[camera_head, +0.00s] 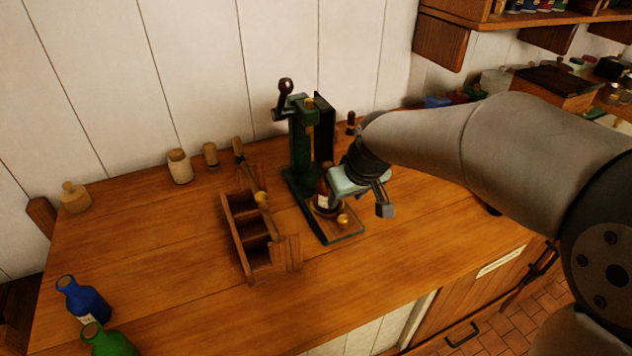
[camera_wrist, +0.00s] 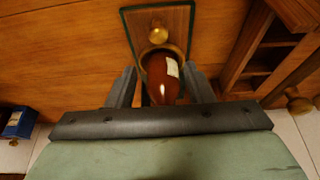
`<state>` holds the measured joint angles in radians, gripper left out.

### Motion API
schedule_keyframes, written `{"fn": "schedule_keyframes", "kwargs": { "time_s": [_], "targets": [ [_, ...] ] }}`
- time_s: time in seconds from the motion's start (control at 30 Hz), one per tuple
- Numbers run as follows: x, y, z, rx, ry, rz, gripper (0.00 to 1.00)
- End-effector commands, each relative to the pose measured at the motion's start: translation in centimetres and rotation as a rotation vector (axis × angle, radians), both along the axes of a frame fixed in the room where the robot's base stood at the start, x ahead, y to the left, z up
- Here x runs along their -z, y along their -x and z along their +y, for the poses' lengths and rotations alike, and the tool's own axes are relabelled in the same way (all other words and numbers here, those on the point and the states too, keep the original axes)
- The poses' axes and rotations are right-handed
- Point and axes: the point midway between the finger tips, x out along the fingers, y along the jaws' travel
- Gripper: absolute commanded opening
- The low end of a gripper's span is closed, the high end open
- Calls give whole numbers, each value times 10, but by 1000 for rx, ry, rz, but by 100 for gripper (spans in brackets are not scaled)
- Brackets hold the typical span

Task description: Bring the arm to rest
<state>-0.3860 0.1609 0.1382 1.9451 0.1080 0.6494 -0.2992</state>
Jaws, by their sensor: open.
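My gripper (camera_head: 364,194) is at the end of my arm, over the bench beside a green press (camera_head: 301,150). In the wrist view my gripper (camera_wrist: 161,84) is open, with one finger on each side of a brown bottle (camera_wrist: 162,78) with a pale label. The bottle also shows in the head view (camera_head: 324,190), partly hidden by my gripper. It stands on the press's wooden base (camera_head: 343,228), which has a brass knob at its front. Whether the fingers touch the bottle I cannot tell.
A wooden rack (camera_head: 237,243) with compartments stands just left of the press. A blue bottle (camera_head: 82,299) and a green bottle (camera_head: 108,342) stand at the front left. Small jars line the back wall. A shelf (camera_head: 522,18) hangs at upper right. The bench front is clear.

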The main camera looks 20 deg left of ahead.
Motion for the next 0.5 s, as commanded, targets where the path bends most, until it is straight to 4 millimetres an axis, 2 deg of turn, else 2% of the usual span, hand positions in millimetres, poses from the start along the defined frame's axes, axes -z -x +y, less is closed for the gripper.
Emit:
{"fn": "schedule_keyframes", "kwargs": {
  "time_s": [0.17,0.27,0.37,0.47,0.5],
  "targets": [
    [0,0,-1,1,1,0,47],
    [-1,5,-16,30,10,10,47],
    [0,21,-57,112,34,45,47],
    [4,53,-115,244,67,105,47],
    [6,70,-139,302,80,131,47]
  ]
}}
